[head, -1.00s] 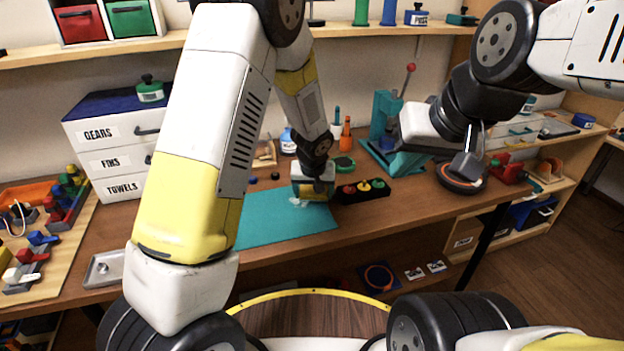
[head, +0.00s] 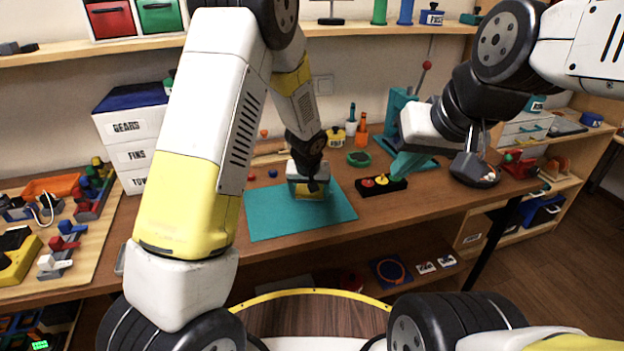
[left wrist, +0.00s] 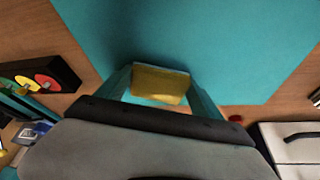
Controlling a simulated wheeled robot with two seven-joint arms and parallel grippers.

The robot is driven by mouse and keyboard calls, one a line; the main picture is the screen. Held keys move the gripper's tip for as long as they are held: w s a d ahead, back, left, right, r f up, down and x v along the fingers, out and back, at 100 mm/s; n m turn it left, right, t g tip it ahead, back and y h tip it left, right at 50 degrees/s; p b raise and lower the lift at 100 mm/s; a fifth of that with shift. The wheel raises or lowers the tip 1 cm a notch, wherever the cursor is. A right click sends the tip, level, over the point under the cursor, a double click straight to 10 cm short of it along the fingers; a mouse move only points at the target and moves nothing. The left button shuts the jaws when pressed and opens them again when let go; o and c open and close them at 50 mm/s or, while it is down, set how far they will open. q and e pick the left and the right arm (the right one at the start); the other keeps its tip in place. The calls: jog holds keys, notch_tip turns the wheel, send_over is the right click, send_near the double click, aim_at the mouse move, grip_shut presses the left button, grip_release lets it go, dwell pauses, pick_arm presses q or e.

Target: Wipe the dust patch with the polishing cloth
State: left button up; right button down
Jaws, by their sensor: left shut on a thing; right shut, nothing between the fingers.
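The polishing cloth appears as a yellow block-like piece (left wrist: 160,84) between the teal fingers of my left gripper (left wrist: 162,90). In the head view my left gripper (head: 309,190) is low over the teal mat (head: 275,222), near its far side, with the yellow cloth (head: 307,194) under it. I cannot tell whether the cloth touches the mat. I cannot make out a dust patch; the mat looks darker beyond the cloth in the left wrist view. My right gripper (head: 405,166) has its teal fingers closed and empty, in front of the button strip's right end.
The black button strip (head: 368,190) lies right of the mat. Behind stand a teal press (head: 397,106), a green round item (head: 359,158) and bottles (head: 361,131). A drawer cabinet (head: 130,128) and a parts board (head: 82,262) are at left. The mat's front is clear.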

pick_arm(q)
jog(key=shift+r, duration=4.1)
jog(key=shift+a, duration=0.1)
